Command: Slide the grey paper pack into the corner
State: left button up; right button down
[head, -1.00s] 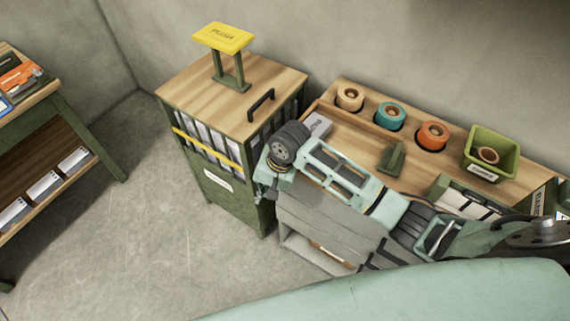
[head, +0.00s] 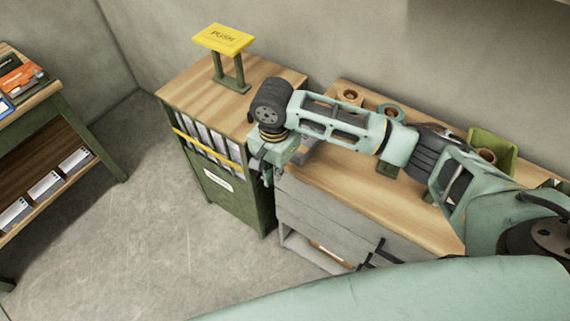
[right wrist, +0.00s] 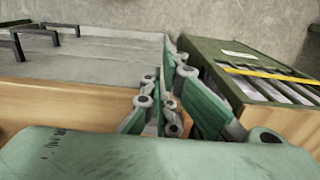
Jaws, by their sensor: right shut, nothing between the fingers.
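My right gripper (head: 268,172) is shut and empty at the desk's left front edge, close to the cabinet and left of the pack. The right wrist view shows its shut fingers (right wrist: 165,112) by the gap between the desk and the cabinet; the pack does not show there. My left gripper is not in view.
The green cabinet (head: 225,192) stands left of the desk, with a yellow push sign (head: 223,39) on top. Tape rolls and a green bin (head: 490,145) line the desk's back. Grey drawers (head: 325,215) are below. Floor is clear at left.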

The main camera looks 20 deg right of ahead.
jog(key=shift+w+d+f+p, duration=0.35)
jog(key=shift+w+d+f, duration=0.3)
jog(key=shift+d, duration=0.2)
jog(key=shift+w+d+f+p, duration=0.3)
jog(key=shift+w+d+f, duration=0.25)
jog(key=shift+d+f, duration=0.2)
